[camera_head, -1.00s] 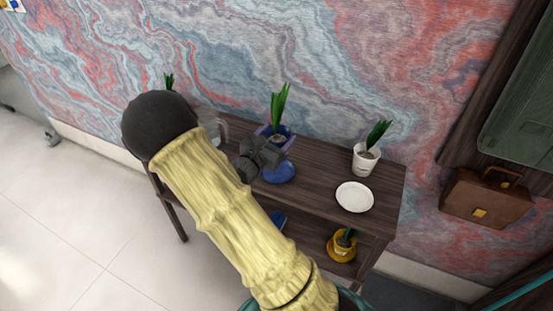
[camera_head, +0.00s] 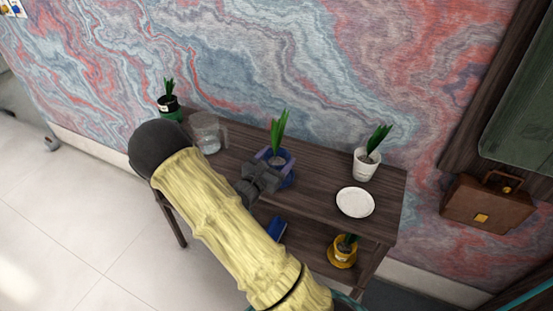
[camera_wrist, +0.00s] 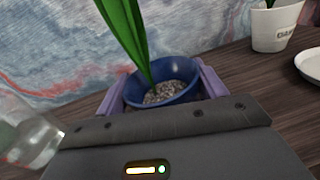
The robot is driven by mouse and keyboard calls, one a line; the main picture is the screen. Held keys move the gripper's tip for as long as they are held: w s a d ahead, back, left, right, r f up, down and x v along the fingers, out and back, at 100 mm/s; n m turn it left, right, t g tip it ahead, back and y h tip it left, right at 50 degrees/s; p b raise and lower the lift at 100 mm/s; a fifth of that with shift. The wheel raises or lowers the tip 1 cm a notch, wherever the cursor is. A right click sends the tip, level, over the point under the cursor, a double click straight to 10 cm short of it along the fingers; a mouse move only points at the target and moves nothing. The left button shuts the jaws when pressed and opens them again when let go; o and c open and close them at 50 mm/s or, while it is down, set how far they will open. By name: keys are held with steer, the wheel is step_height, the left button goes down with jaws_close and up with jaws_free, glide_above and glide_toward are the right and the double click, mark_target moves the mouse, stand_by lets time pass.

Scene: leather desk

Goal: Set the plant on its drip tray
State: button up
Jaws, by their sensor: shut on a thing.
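A green-leaved plant in a blue pot (camera_head: 283,158) is at the middle of the dark wooden table. My gripper (camera_head: 277,160) has its purple fingers shut on the two sides of this pot. In the wrist view the pot (camera_wrist: 163,80) is upright between the fingers, with grey gravel inside. A blue drip tray (camera_head: 288,181) shows only in part, below the pot and behind my gripper. The pot is at or just above the tray. I cannot tell whether they touch.
A white pot (camera_head: 366,165) and white saucer (camera_head: 355,203) are to the right. A glass jug (camera_head: 207,135) and dark pot (camera_head: 169,104) are to the left. A yellow pot (camera_head: 344,250) and a blue object (camera_head: 277,230) are on the lower shelf.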

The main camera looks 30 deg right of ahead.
steer(key=shift+f, duration=0.15)
steer(key=o, duration=1.3)
steer(key=shift+c, duration=0.2)
steer(key=shift+a+r, duration=0.1)
steer(key=shift+r, duration=0.15)
steer(key=v, duration=1.2)
steer(key=shift+b, duration=0.3)
steer(key=shift+f, duration=0.1)
